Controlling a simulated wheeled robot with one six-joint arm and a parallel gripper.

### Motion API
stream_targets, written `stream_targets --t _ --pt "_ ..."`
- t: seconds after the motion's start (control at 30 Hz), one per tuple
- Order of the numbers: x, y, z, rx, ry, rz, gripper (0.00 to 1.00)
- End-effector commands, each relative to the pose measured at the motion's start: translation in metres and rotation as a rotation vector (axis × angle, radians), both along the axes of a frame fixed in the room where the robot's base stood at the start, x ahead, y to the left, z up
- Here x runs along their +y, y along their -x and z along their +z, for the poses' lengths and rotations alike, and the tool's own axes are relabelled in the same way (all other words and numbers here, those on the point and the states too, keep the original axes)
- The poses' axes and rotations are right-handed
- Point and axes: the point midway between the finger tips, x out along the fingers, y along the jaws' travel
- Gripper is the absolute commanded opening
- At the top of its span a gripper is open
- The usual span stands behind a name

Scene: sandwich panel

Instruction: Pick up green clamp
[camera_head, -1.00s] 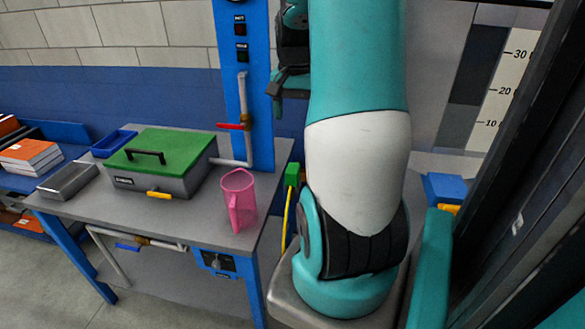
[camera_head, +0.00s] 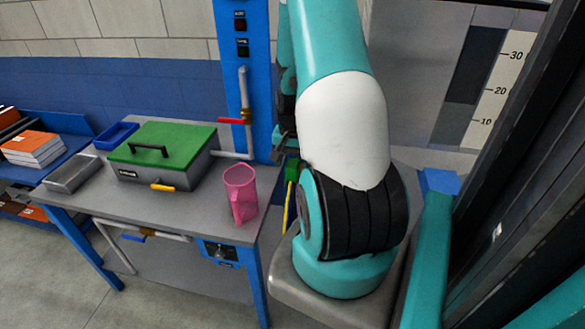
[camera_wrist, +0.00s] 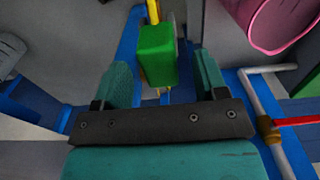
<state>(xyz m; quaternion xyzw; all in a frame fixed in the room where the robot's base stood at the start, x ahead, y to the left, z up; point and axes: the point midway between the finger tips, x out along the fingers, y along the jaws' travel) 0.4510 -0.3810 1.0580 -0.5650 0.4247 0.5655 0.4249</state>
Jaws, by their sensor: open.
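The green clamp shows as a green block (camera_wrist: 156,52) with a yellow bar (camera_wrist: 153,12) running from it in the wrist view. In the head view, part of the green block (camera_head: 292,170) shows just right of the table, above the yellow bar, beside my arm. My gripper (camera_wrist: 163,66) is open, with one finger on each side of the block in the picture. I cannot tell whether the block is between the fingers in depth or still beyond them. In the head view my gripper (camera_head: 285,150) is just above the block and partly hidden by my arm.
A pink jug (camera_head: 240,190) stands at the table's right edge, near the clamp. A grey box with a green lid (camera_head: 165,148) and trays stand to the left. A blue post (camera_head: 257,85) carries a pipe with a red valve handle (camera_head: 230,121), close to my gripper.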

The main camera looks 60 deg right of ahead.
Motion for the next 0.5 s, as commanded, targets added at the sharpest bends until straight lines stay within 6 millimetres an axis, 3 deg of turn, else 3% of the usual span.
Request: stream_targets --t 0.2,0.43,0.5 --pt "0.000 0.000 -0.018 0.000 -0.001 0.000 0.66" --pt "0.000 0.000 -0.019 0.000 0.001 0.000 0.66" --pt "0.000 0.000 -0.019 0.000 0.001 0.000 0.50"
